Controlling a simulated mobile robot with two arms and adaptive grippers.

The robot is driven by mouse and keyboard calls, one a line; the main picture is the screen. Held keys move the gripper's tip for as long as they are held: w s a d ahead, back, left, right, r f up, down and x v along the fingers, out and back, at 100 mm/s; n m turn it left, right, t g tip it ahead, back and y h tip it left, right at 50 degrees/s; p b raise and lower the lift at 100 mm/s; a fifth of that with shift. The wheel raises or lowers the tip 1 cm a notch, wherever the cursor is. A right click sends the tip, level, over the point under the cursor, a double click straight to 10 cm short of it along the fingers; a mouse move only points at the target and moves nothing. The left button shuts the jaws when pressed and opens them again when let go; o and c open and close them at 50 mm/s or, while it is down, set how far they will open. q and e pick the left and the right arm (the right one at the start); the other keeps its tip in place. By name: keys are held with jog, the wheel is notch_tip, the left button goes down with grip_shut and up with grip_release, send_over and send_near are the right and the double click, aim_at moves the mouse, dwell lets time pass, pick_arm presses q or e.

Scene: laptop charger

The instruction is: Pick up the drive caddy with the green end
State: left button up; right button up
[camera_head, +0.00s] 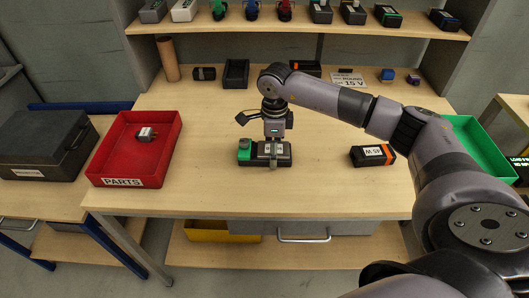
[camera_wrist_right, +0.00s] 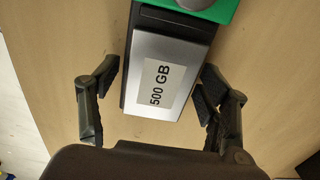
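The drive caddy with the green end (camera_head: 245,154) lies flat on the table, green end to the left. In the right wrist view the caddy (camera_wrist_right: 178,25) is dark, with a silver drive (camera_wrist_right: 158,75) labelled "500 GB" on it and green at the top edge. My right gripper (camera_wrist_right: 160,80) is open over it, one finger on each side; whether either finger touches it is unclear. In the head view my right gripper (camera_head: 273,143) is directly above the caddy and hides part of it. My left gripper is not in view.
A red "PARTS" tray (camera_head: 170,166) with a small item is at the left, and a green tray (camera_head: 484,146) at the right behind my arm. An orange-and-black "45 W" block (camera_head: 372,155) lies right of the caddy. A black tray (camera_head: 235,73) and other blocks line the back.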

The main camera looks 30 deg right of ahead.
jog(key=c, duration=0.9)
jog(key=shift+c, duration=0.3)
jog(key=shift+r, duration=0.15)
